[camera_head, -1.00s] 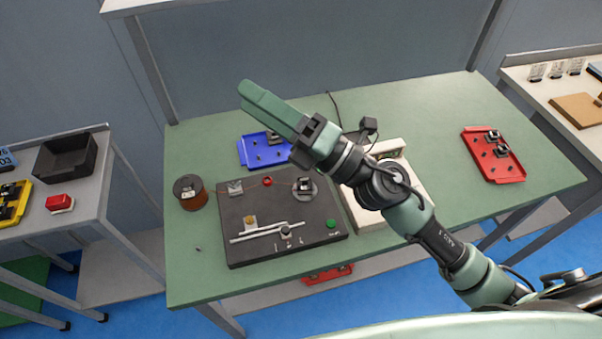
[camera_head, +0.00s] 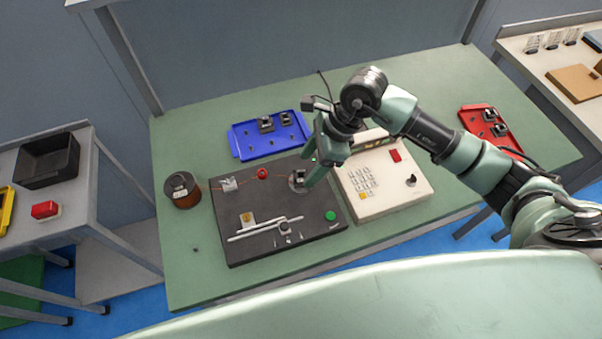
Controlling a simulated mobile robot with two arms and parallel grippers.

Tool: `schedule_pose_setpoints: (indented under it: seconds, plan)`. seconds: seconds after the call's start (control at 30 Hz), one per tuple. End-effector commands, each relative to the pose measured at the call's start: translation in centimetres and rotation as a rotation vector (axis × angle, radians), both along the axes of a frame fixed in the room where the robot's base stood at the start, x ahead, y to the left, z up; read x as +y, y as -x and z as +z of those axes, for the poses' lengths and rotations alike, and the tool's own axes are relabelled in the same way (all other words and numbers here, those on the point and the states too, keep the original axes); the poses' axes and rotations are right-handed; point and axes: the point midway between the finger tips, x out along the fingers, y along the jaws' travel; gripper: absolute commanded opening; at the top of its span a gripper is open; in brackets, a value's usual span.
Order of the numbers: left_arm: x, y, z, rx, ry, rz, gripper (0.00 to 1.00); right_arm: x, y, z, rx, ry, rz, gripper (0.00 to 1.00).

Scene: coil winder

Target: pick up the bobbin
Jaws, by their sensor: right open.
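A small dark bobbin (camera_head: 298,175) sits on the round metal disc at the upper right of the black winder box (camera_head: 240,215). My right gripper (camera_head: 309,183) points down at it, its green fingers just to its right and partly in front of it. The jaws are open; I cannot tell whether a finger touches the bobbin. More dark bobbin-like parts (camera_head: 265,123) stand in the blue tray (camera_head: 240,147) behind the winder. My left gripper is not in view.
A copper wire spool (camera_head: 182,190) stands left of the winder. A white keypad unit (camera_head: 385,190) stands close on its right. A red tray (camera_head: 475,118) with dark parts lies farther right, partly behind my arm.

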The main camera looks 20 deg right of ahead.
Motion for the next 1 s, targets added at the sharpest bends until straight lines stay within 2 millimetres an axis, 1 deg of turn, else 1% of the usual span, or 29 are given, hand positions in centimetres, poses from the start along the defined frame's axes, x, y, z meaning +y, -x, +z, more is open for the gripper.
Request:
schedule_pose_setpoints:
  seconds: [0.03,0.1,0.2,0.3,0.5,0.57,0.6,0.67,0.7,0.73,1.0]
  plan:
    - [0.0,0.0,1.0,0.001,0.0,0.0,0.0,0.6,0.2,-0.4,0.007,-0.003,0.001,0.6]
    - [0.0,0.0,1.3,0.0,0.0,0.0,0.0,1.0,0.2,-1.5,0.005,-0.003,0.0,0.6]
    - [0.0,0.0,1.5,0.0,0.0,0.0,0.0,1.4,0.0,-2.6,0.003,-0.004,-0.001,0.6]
    - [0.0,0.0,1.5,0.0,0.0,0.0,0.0,1.5,-0.1,-3.1,0.001,-0.002,-0.001,0.6]
    - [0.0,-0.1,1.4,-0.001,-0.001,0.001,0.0,1.5,-0.1,-3.2,0.0,-0.002,0.0,0.6]
    - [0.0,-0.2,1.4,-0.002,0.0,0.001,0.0,1.5,-0.1,-3.2,-0.001,-0.003,0.0,0.43]
    - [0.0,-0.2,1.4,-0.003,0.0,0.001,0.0,1.5,-0.1,-3.2,-0.001,-0.003,0.0,0.32]
    - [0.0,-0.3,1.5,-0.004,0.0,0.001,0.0,1.5,-0.1,-3.2,-0.001,-0.003,0.0,0.15]
    - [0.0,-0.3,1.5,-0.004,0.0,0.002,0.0,1.5,-0.1,-3.2,-0.001,-0.003,0.0,0.04]
    - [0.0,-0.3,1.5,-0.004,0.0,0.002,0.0,1.5,-0.1,-3.2,-0.001,-0.003,0.0,0.0]
    - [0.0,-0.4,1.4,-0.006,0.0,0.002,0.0,1.5,-0.1,-3.1,-0.001,-0.003,0.0,0.0]
